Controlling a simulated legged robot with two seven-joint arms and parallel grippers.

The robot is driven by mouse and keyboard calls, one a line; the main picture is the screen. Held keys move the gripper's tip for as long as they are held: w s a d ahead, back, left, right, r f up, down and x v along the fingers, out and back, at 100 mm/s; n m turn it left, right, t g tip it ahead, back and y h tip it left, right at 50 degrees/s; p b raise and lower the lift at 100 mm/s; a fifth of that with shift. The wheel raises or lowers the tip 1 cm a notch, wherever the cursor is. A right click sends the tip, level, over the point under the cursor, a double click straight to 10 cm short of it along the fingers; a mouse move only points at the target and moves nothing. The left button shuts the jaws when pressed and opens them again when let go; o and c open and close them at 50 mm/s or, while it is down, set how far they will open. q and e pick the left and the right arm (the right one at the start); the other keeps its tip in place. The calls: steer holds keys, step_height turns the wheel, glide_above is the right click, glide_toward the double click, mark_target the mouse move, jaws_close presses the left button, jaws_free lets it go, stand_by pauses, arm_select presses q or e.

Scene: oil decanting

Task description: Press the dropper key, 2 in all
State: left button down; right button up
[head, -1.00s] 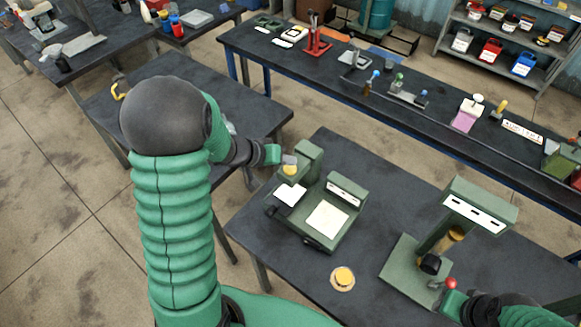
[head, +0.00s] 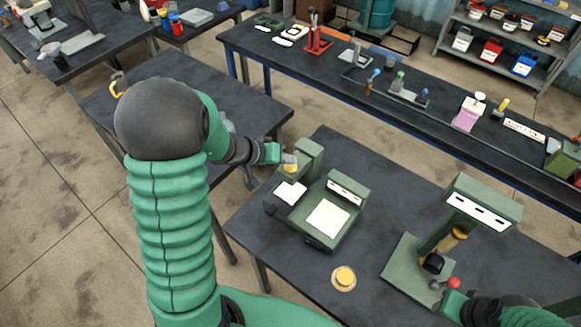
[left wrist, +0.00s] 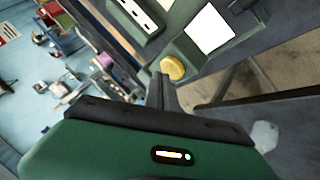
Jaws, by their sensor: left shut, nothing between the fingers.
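The dropper key is a round yellow button (head: 291,169) on the left part of a green bench device (head: 352,188). It also shows in the left wrist view (left wrist: 172,68). My left gripper (head: 288,159) is shut and empty, with its tips at the key. In the left wrist view the closed fingers (left wrist: 161,82) end close beside the key's edge; I cannot tell whether they touch or press it. My right gripper (head: 447,302) is at the lower right beside a red knob (head: 453,282); its fingers are too unclear to read.
A second green device (head: 405,265) with an overhanging head stands to the right on the same dark table. A yellow round button on a pale base (head: 343,278) lies near the front edge. White pads (head: 328,217) sit on the first device. Other benches stand behind.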

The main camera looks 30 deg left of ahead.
mark_target(287, 167)
arm_select(q)
steer(key=shift+f+b, duration=0.45)
steer(key=shift+b, duration=0.25)
stand_by(0.9)
stand_by(0.3)
steer(key=shift+d+r, duration=0.1)
steer(key=shift+r, duration=0.75)
steer(key=shift+r+p, duration=1.6)
steer(key=shift+r, duration=0.95)
